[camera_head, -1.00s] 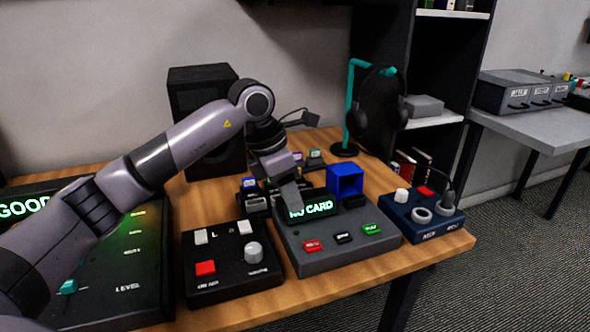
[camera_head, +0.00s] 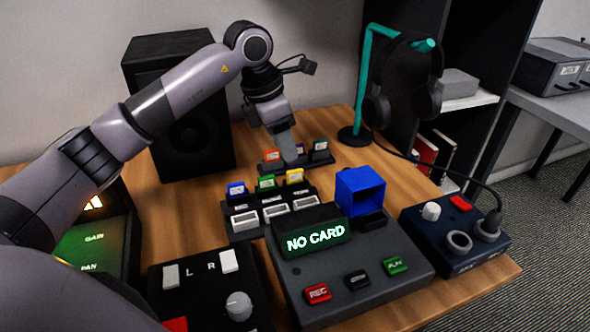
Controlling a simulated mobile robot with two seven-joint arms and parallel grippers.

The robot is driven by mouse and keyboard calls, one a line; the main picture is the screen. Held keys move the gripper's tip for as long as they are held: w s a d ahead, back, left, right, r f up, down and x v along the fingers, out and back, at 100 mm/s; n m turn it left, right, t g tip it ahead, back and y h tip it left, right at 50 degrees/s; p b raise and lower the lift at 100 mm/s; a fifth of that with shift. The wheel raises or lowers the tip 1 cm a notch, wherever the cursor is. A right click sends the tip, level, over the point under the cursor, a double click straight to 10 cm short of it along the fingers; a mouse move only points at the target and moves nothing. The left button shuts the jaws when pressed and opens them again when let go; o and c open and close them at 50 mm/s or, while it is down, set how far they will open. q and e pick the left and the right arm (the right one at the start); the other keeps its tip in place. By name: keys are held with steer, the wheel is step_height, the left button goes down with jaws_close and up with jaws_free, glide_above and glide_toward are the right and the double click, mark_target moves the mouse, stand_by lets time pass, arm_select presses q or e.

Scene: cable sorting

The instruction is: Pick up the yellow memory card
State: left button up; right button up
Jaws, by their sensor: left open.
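The yellow memory card (camera_head: 294,177) stands upright at the right end of a row in a dark card holder (camera_head: 270,232), beside a green card (camera_head: 266,184) and a blue card (camera_head: 236,189). My left gripper (camera_head: 288,155) points down just behind the yellow card, over a second row of cards at the back. It is open, seen nearly edge-on, and appears apart from the yellow card. Its fingertips are hard to make out against the back row. My right gripper is not in view.
A recorder (camera_head: 335,275) reading "NO CARD" and a blue open box (camera_head: 360,192) stand in front and right. A headphone stand (camera_head: 368,95) and a speaker (camera_head: 185,150) stand behind.

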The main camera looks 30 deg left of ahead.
mark_target(294, 170)
arm_select(q)
steer(key=shift+x, duration=1.2)
steer(key=x, duration=0.4)
steer(key=shift+w+f+b, duration=0.25)
steer(key=shift+b, duration=0.15)
steer(key=shift+r, duration=0.1)
jaws_close()
